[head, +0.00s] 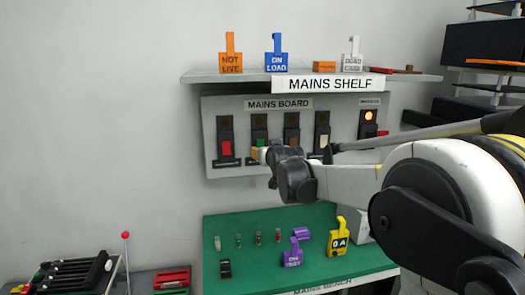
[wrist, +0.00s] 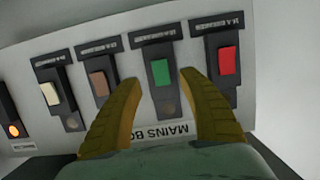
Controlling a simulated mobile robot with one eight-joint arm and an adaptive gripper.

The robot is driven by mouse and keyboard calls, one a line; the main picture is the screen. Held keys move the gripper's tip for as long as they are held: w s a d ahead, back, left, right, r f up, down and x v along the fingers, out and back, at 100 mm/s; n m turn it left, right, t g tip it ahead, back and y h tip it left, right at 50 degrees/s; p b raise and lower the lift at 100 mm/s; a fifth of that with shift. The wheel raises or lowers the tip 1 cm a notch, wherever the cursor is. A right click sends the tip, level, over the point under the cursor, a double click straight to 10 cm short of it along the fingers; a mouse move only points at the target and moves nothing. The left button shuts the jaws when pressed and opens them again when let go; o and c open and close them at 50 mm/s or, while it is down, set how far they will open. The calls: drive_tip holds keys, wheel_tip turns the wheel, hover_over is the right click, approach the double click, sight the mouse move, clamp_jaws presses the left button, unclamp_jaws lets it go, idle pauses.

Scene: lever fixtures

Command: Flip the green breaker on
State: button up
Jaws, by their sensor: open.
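The green breaker (wrist: 161,72) is in the middle of the wrist view, a green rocker on a black plate with a dark round lamp (wrist: 168,109) on the same plate. In the head view the green breaker (head: 260,142) is second from the left on the mains board (head: 213,118), partly hidden by my gripper. My gripper (wrist: 161,79) is open and empty in front of the board, its two yellow-brown fingers on either side of the green rocker in the wrist view. I cannot tell whether they touch it.
A red breaker (head: 226,147), a brown one (wrist: 98,83) and a cream one (wrist: 50,93) flank it. A further plate has a lit orange lamp (head: 368,115). The shelf (head: 205,76) with tags overhangs the board; a green bench (head: 335,262) with small items lies below.

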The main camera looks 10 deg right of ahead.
drive_tip(key=v, duration=0.5)
drive_tip(key=shift+s, duration=0.2)
